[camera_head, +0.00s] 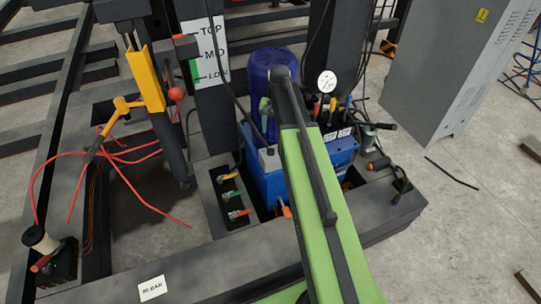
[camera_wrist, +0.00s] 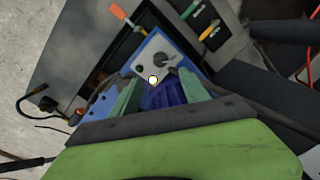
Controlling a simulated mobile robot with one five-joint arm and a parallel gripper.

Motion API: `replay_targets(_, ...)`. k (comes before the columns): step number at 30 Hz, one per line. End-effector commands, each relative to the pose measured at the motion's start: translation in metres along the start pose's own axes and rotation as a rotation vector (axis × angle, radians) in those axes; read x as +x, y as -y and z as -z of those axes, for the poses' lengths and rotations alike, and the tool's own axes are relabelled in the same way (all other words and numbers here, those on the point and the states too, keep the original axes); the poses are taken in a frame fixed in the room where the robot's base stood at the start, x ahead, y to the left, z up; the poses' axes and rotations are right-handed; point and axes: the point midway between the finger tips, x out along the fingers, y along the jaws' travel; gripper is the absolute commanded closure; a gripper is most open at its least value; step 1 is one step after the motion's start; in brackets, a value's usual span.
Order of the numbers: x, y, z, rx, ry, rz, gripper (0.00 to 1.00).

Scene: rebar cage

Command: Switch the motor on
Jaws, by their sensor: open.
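A dark blue cylindrical motor (camera_head: 260,72) stands on a blue power unit (camera_head: 262,183) in the head view, partly behind my green arm. A small light-grey switch box (camera_head: 268,160) sits at the unit's front left. In the wrist view the box's face (camera_wrist: 147,57) carries a dark rotary knob (camera_wrist: 161,59), a dark round button and a pale lit spot (camera_wrist: 153,79). My gripper (camera_wrist: 158,82) is open, its two pale green fingers on either side of the box's lower part, with dark blue motor between them. Whether they touch anything cannot be told. In the head view my gripper (camera_head: 266,106) is mostly hidden.
A pressure gauge (camera_head: 327,81) and several levers stand right of the motor. Coloured-handled valves (camera_head: 232,195) lie left of the unit. A post marked TOP, MID and LOW (camera_head: 208,60) rises behind.

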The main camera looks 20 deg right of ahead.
Motion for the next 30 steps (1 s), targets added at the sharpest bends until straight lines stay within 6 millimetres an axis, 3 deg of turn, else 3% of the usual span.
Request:
replay_targets(1,0.023,-0.001,0.0,0.0,0.0,0.0,0.47)
replay_targets(12,0.099,0.0,0.0,-0.002,0.0,0.0,0.47)
replay_targets(15,0.112,0.001,0.0,-0.002,0.0,0.0,0.47)
replay_targets(26,0.115,0.002,-0.001,-0.003,0.0,0.0,0.47)
replay_targets(30,0.115,0.002,-0.001,-0.003,0.0,0.0,0.65)
